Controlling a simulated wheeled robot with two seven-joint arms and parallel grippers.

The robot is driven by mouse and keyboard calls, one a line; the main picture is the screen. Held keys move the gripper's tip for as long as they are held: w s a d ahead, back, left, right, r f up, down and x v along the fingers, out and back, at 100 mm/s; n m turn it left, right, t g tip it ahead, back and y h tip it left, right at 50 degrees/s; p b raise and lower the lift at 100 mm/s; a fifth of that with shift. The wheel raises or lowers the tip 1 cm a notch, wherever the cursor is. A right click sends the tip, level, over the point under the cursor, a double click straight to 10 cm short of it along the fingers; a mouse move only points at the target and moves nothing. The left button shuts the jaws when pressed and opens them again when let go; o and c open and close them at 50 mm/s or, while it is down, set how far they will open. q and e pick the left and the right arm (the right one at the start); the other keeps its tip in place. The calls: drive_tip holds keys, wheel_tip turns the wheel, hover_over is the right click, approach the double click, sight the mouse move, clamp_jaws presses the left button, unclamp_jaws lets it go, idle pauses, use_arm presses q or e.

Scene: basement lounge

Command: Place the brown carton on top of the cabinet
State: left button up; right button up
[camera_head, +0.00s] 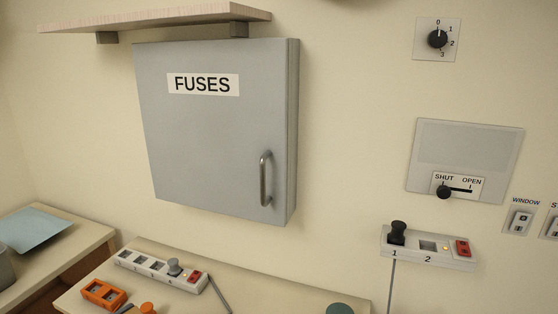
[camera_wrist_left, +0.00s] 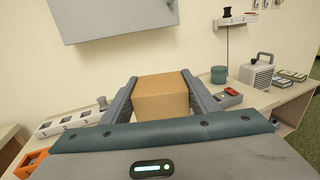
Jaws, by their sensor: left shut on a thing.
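The brown carton (camera_wrist_left: 162,97) is between the two fingers of my left gripper (camera_wrist_left: 160,88) in the left wrist view. The gripper is shut on it, and the carton looks upright. The grey cabinet (camera_head: 215,130), labelled FUSES, hangs on the wall with its door shut and a handle at its lower right. Its lower part (camera_wrist_left: 110,18) shows above and beyond the carton in the left wrist view. Neither gripper nor the carton shows in the head view. The cabinet's top face cannot be made out.
A wooden shelf (camera_head: 155,18) sits on the wall just above the cabinet, leaving little room between. A wall socket strip (camera_head: 428,248) is at right.

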use_arm(q)
drive_tip(key=d+f+n+t+y+b, duration=0.1)
drive_tip(key=d+n+y, duration=0.1)
drive_tip(key=d, duration=0.7)
drive_tip(key=shift+d+f+t+y, duration=0.2)
drive_tip(key=shift+f+t+y, duration=0.1)
drive_tip(key=shift+f+t, duration=0.1)
idle(0.5)
